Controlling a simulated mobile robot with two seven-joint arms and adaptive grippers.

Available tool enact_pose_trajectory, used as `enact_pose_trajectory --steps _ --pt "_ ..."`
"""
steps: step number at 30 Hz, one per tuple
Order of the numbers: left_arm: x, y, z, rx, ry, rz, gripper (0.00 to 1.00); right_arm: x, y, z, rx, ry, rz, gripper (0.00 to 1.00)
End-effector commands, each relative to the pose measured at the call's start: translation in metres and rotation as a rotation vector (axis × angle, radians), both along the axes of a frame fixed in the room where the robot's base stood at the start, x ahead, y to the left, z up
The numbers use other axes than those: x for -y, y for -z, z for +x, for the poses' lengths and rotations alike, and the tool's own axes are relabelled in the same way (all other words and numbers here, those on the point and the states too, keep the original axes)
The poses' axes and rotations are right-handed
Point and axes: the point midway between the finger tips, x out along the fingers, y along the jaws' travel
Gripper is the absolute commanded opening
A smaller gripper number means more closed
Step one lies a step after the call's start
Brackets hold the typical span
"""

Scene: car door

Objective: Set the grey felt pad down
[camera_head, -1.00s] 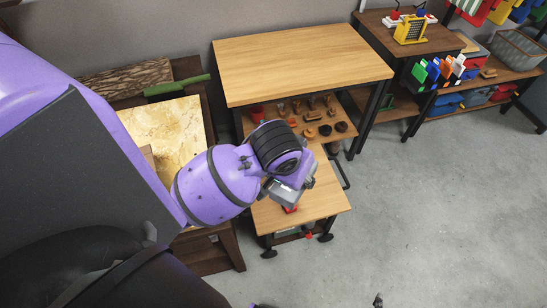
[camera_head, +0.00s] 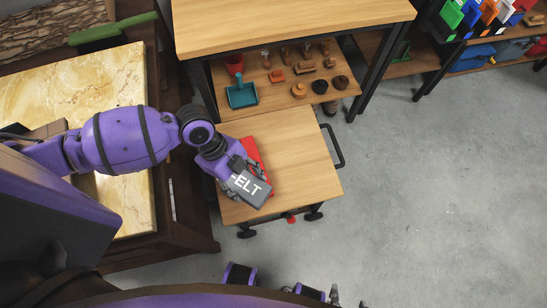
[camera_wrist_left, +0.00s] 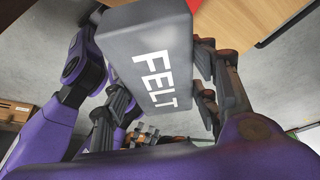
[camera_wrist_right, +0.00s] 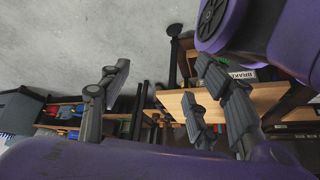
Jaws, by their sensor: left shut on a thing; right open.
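The grey felt pad (camera_head: 249,190) is a block with white lettering, "FELT" in the left wrist view (camera_wrist_left: 152,65). My left gripper (camera_head: 238,170) is shut on it, with fingers on both sides of the block (camera_wrist_left: 165,100). The pad is over the front part of the small wooden cart top (camera_head: 295,160). I cannot tell whether it touches the top. A flat red thing (camera_head: 256,153) lies on the cart top right behind it, partly hidden by the gripper and pad. My right gripper (camera_wrist_right: 165,95) is open and empty, away from the cart.
A shelf behind the cart holds a teal tray (camera_head: 242,95), a red cup (camera_head: 234,64) and several small wooden pieces. A wooden bench (camera_head: 290,20) stands above it. A marble-look board (camera_head: 95,90) lies at left. The cart top's right side is clear.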

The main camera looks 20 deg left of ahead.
Motion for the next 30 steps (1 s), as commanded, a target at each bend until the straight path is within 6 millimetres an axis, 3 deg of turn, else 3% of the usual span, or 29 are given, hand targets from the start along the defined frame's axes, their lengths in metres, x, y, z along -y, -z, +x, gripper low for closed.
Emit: enact_pose_trajectory --steps 1,4,9,13,22,30 --pt "-0.015 0.03 0.007 -0.004 0.124 0.012 0.26 0.001 0.024 -0.006 -0.015 0.002 -0.002 0.57" --pt "-0.041 0.057 0.022 -0.004 0.353 0.012 0.26 0.004 0.046 -0.003 -0.013 0.002 -0.008 0.57" --pt "-0.079 0.078 0.053 -0.004 0.598 0.007 0.26 0.008 0.067 0.015 0.016 -0.001 -0.018 0.57" --pt "-0.097 0.083 0.071 -0.002 0.693 0.003 0.26 0.007 0.074 0.025 0.032 -0.002 -0.017 0.57" --pt "-0.106 0.083 0.081 0.002 0.743 -0.002 0.26 0.007 0.076 0.026 0.034 0.001 -0.017 0.57" --pt "-0.106 0.131 0.08 -0.002 0.741 -0.001 0.26 0.01 0.087 0.013 0.007 0.01 -0.019 0.57"
